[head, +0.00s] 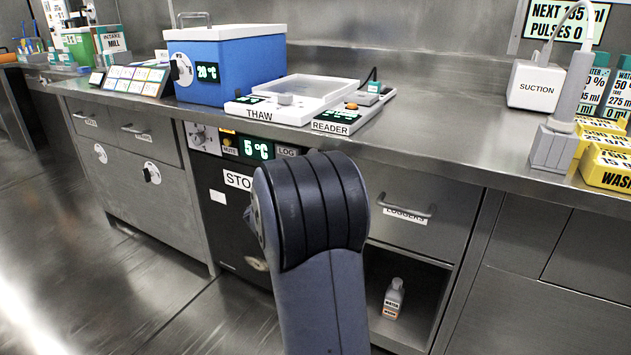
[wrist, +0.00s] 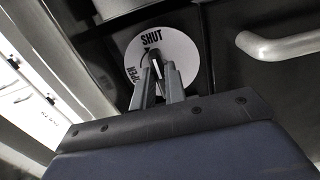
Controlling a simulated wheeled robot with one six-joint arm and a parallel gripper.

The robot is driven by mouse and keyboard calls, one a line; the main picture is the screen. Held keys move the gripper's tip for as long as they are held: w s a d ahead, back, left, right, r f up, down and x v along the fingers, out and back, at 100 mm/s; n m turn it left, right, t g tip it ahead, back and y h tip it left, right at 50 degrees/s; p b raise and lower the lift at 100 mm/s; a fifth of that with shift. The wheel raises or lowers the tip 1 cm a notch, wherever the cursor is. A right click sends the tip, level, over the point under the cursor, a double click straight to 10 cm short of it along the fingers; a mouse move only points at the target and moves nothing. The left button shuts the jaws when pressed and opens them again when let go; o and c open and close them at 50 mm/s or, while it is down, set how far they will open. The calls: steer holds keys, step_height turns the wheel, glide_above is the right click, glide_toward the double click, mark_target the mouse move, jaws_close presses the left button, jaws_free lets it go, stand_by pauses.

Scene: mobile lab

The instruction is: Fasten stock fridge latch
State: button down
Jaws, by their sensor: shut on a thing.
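The stock fridge (head: 228,215) has a dark door front under the bench, with a label starting "STO" and a display reading 5 °C. My arm covers its right part in the head view. In the wrist view, a round white latch plate (wrist: 182,48) carries the words SHUT, at the top, and OPEN, at the lower left. My gripper (wrist: 157,68) is closed on the latch knob (wrist: 157,62) at the plate's middle. The fingers hide much of the knob, so I cannot tell exactly where it points. The head view does not show the fingertips clearly.
A silver bar handle (wrist: 285,44) is close to the right of my gripper. The loggers drawer (head: 415,218) and an open shelf with a bottle (head: 393,298) are right of the fridge. A blue box (head: 228,65) and thaw tray (head: 290,100) stand on the bench above.

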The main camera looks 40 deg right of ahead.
steer(key=shift+f, duration=0.1)
stand_by(0.3)
steer(key=c, duration=1.4)
jaws_free()
steer(key=shift+c, duration=0.2)
steer(key=p+v, duration=0.2)
steer(key=v, duration=0.8)
steer(key=shift+s+a, duration=0.15)
steer(key=shift+a, duration=0.2)
steer(key=b+x, duration=0.1)
steer(key=x, duration=1)
